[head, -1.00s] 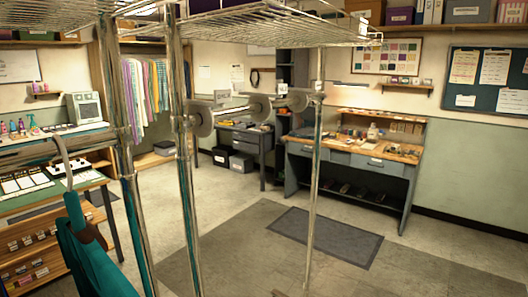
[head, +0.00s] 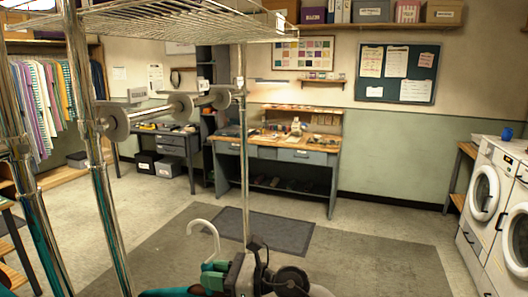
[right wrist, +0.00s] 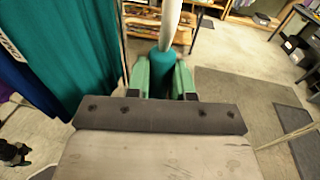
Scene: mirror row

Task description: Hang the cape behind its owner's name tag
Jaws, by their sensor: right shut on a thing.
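My right gripper (head: 214,272) is low in the head view, with green fingers shut on the neck of a hanger. The hanger's pale hook (head: 206,232) stands up above the fingers. A bit of the teal cape (head: 170,292) shows at the bottom edge; the rest is out of frame. In the right wrist view the green fingers (right wrist: 162,82) close on a teal neck (right wrist: 162,70). Teal cloth (right wrist: 85,55) hangs left of them; I cannot tell whether it is the held cape. No name tag is readable. My left gripper is not in view.
A metal rack has a wire shelf (head: 180,18), upright posts (head: 98,180) and a short rail with round grey discs (head: 181,106). Blue cloth with a white label (right wrist: 8,45) is at the wrist view's left. A workbench (head: 275,152) and washing machines (head: 490,200) stand beyond open floor.

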